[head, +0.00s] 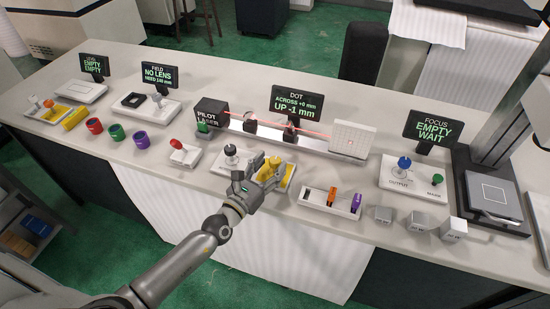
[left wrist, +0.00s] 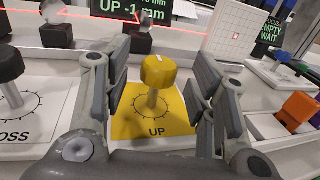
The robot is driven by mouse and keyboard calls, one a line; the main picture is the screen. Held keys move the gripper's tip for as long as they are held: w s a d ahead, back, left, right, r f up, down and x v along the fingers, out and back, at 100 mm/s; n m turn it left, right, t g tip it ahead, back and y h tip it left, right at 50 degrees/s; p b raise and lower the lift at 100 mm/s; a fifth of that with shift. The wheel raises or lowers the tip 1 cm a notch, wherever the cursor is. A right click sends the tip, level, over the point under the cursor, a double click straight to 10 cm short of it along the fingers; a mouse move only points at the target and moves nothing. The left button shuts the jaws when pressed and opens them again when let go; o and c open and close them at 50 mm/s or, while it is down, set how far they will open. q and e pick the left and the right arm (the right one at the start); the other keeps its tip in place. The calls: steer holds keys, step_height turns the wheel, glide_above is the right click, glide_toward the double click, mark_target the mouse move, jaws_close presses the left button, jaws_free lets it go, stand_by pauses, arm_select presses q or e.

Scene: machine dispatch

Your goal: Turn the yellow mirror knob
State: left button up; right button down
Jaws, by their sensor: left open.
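The yellow mirror knob (left wrist: 158,72) stands upright on a yellow plate (left wrist: 128,122) marked "UP" in the left wrist view. In the head view the knob (head: 274,161) is partly hidden by my left gripper (head: 260,172). That gripper is open, with one finger on each side of the knob in the left wrist view. Gaps show between the knob and both fingers, so it is not gripped. The display (head: 297,103) reads "DOT, ACROSS +0 mm, UP -1 mm". My right gripper is not in view.
A black knob (head: 230,150) stands just left of the yellow one. Behind are the pilot laser (head: 211,112), its red beam and a white grid target (head: 351,139). A tray with orange and purple pieces (head: 329,203) is at the right. Bare table lies in front.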

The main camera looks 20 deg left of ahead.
mark_target(270, 165)
arm_select(q)
steer(key=shift+x, duration=1.5)
steer(key=shift+c, duration=0.9)
steer(key=c, duration=0.9)
steer(key=shift+o, duration=0.2)
steer(key=shift+f+b, duration=0.15)
steer(key=shift+b, duration=0.3)
steer(key=m+h+b, duration=0.1)
steer(key=h+b, duration=0.1)
steer(key=b, duration=0.2)
steer(key=shift+a+m+g+b, duration=0.1)
steer(key=shift+m+g+b, duration=0.2)
steer(key=shift+g+b, duration=0.1)
steer(key=shift+m+h+b, duration=0.3)
steer(key=shift+h+b, duration=0.2)
steer(key=shift+b, duration=0.15)
steer(key=shift+r, duration=0.2)
